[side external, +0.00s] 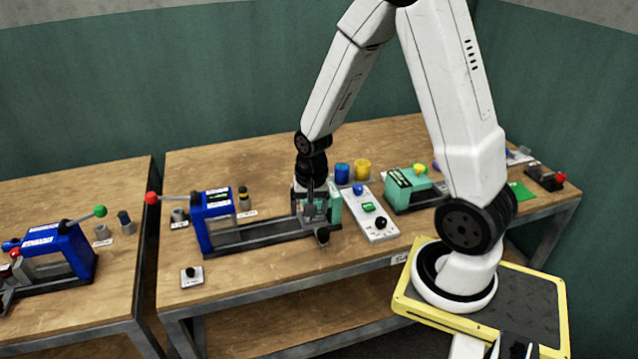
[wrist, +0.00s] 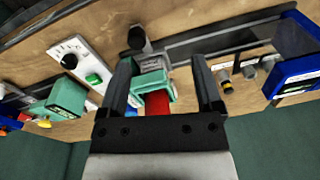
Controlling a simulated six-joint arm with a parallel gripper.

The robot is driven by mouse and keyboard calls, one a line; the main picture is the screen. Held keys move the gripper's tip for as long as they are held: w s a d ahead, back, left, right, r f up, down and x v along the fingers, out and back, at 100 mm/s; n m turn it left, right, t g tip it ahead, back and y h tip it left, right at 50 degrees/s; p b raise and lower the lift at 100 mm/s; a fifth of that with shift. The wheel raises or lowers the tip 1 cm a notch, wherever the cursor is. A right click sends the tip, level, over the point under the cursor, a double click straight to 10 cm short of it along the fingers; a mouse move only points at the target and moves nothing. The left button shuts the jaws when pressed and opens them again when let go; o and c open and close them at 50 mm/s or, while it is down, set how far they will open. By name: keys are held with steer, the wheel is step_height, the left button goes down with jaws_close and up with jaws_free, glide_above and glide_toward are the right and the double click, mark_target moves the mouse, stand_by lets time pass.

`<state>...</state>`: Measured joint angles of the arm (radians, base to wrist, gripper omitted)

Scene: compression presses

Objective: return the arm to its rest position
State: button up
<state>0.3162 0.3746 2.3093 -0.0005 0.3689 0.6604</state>
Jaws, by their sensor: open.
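My gripper (side external: 318,215) points down at the right end of the blue press (side external: 214,222), low over its dark rail. In the wrist view the two dark fingers of my gripper (wrist: 162,62) stand wide apart, with nothing clamped between them. The teal block of the press (wrist: 150,85) and a red part (wrist: 157,104) show in the gap beyond the fingers; whether a finger touches them I cannot tell. In the side view the teal block (side external: 334,208) is partly hidden behind my gripper. A dark knob (side external: 323,237) sits just below the fingers.
A control panel (side external: 375,226) with a black knob stands close right of my gripper. Behind it are a blue cup (side external: 342,173) and a yellow cup (side external: 362,168). A teal press (side external: 411,188) stands further right. A red-tipped lever (side external: 152,198) reaches left. Space above is open.

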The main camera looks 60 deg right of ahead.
steer(key=s+a+r+n, duration=0.2)
steer(key=a+r+n, duration=0.1)
steer(key=a+n, duration=0.2)
steer(key=s+a+r+n+t, duration=0.1)
steer(key=a+r+n, duration=0.2)
steer(key=a+n, duration=0.2)
steer(key=shift+s+a+n+t, duration=0.2)
steer(key=shift+s+n+t, duration=0.15)
steer(key=shift+n, duration=0.25)
